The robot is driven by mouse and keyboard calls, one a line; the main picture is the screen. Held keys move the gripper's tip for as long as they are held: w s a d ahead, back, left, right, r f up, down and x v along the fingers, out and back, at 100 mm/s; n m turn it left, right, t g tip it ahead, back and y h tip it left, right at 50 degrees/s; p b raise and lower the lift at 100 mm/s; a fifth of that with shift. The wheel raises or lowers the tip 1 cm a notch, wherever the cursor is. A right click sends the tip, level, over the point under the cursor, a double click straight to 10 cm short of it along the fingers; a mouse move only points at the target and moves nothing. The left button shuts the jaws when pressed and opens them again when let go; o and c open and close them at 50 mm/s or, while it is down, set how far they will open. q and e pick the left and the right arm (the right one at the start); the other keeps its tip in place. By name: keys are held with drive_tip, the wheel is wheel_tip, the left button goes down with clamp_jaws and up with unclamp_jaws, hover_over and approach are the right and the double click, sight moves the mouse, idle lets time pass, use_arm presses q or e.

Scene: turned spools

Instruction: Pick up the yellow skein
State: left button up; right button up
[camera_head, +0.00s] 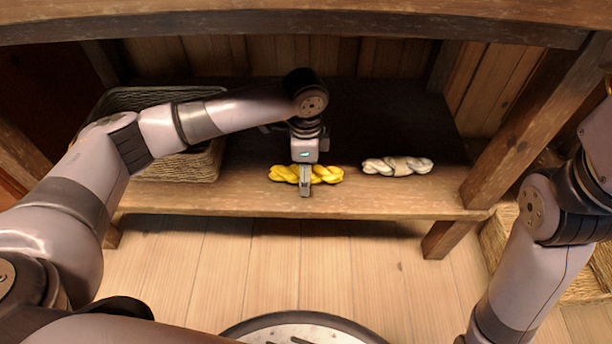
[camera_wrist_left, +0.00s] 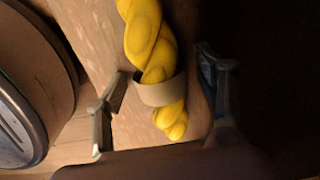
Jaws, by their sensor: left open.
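The yellow skein (camera_head: 326,174) lies on the low wooden shelf, near its front edge, with a pale band around its middle. My left gripper (camera_head: 305,188) is right over the skein's middle in the head view and hides part of it. In the left wrist view the yellow skein (camera_wrist_left: 150,40) runs between the two fingers of the left gripper (camera_wrist_left: 160,100), with the pale band (camera_wrist_left: 160,91) between them. The fingers are apart, one on each side, with gaps to the skein. My right arm shows at the right edge, but its gripper is out of view.
A cream skein (camera_head: 397,166) lies on the shelf (camera_head: 240,203) to the right. A wicker basket (camera_head: 190,165) stands on the shelf at left. Another basket (camera_head: 495,232) is on the floor at right. A thick tabletop edge (camera_head: 300,30) crosses above.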

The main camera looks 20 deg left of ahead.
use_arm(q)
drive_tip(key=shift+c, duration=0.3)
drive_tip(key=c, duration=1.2)
drive_tip(key=shift+r, duration=0.1)
